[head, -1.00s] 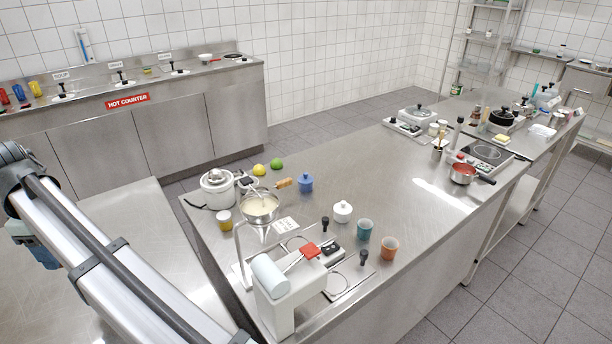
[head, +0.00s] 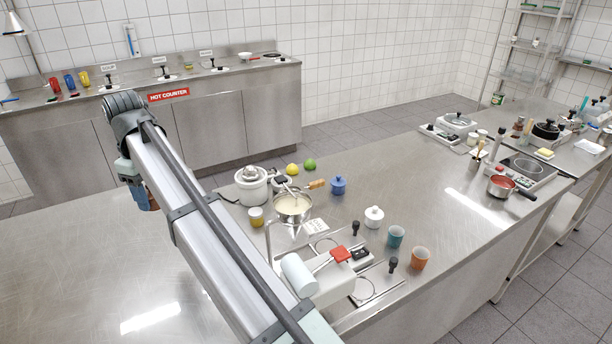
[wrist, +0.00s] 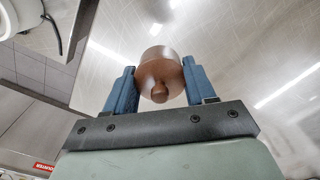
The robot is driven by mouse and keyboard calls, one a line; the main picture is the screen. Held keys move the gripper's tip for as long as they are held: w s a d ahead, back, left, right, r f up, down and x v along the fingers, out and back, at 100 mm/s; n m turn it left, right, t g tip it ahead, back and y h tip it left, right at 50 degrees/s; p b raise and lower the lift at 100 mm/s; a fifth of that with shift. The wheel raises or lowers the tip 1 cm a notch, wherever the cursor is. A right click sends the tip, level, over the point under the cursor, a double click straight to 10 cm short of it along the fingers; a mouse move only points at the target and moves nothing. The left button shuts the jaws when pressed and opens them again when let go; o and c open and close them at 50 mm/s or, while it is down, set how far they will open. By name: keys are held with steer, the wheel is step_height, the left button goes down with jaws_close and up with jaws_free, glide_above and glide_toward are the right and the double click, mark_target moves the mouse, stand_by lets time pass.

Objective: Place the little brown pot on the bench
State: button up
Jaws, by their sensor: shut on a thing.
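The little brown pot (wrist: 150,62), with a round knob facing the camera, sits between the two blue fingers of my gripper (wrist: 160,78) in the wrist view. My gripper is shut on it. In the head view the pot (head: 151,199) is partly hidden behind my wrist, and the gripper (head: 140,190) hangs over the bare steel bench (head: 65,255) at the left. The pot appears held above this surface; the exact gap cannot be told.
To the right, a steel counter (head: 420,195) carries a white cooker (head: 251,186), a steel pan (head: 292,205), a blue pot (head: 338,186), a white pot (head: 374,217) and cups. The hot counter (head: 225,110) stands behind. The left bench has wide clear room.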

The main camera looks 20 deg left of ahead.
steer(key=w+d+m, duration=0.7)
steer(key=w+d, duration=1.3)
steer(key=w+d+m, duration=0.3)
steer(key=w+d, duration=0.3)
steer(key=d, duration=0.6)
steer(key=w+d+m, duration=0.3)
steer(key=w+d, duration=0.2)
steer(key=d, duration=0.7)
steer(key=shift+w+a+f, duration=0.1)
steer(key=shift+f, duration=7.4)
steer(key=o, duration=1.5)
steer(key=shift+f, duration=0.1)
steer(key=shift+c, duration=0.2)
step_height(320, 180, up, 12)
